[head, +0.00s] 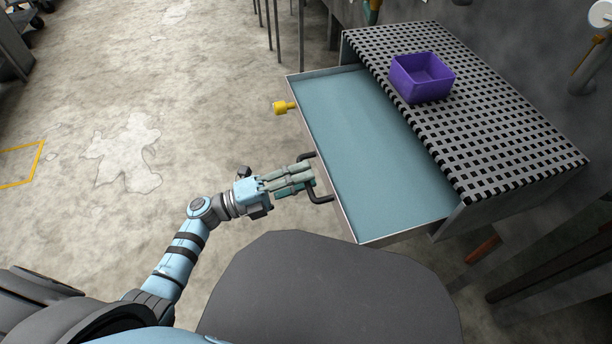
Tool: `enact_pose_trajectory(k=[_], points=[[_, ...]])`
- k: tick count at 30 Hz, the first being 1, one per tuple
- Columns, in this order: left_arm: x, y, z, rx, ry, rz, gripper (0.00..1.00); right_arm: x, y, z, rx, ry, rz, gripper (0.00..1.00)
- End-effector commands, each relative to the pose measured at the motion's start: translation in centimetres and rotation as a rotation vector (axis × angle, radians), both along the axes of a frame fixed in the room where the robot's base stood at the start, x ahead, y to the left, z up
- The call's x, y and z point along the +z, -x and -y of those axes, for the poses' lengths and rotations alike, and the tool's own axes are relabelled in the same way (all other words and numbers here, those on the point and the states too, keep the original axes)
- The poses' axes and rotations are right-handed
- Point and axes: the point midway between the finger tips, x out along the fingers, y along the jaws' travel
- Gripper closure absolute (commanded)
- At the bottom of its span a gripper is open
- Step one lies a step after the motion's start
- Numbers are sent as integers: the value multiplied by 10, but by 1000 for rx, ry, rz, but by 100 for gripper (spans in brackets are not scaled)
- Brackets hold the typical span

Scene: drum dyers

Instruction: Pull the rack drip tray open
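The rack drip tray (375,150) is a shallow blue-lined drawer with a thin metal rim. It stands well out of the rack (480,125), on the rack's left side in the head view, and its inside is empty. Its dark bracket handle (322,199) is on the tray's front face. My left gripper (309,178) is at the handle, with its pale fingers closed around the middle of the bar and hiding that part. My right gripper is not in view.
A purple open box (422,78) sits on the rack's perforated top. A yellow knob (284,107) sticks out from the tray's front near its far end. Concrete floor (130,150) to the left is clear.

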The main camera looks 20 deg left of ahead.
Motion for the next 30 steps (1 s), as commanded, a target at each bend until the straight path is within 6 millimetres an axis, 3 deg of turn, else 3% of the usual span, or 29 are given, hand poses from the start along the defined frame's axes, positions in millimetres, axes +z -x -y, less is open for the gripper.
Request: enact_pose_trajectory(k=[9, 12, 30], points=[[-17, 43, -69, 1, -4, -5, 69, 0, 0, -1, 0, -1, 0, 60], [-19, 52, -84, 0, -3, -3, 69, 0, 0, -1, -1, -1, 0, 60], [-20, 56, -91, 0, 4, -8, 69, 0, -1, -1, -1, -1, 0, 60]])
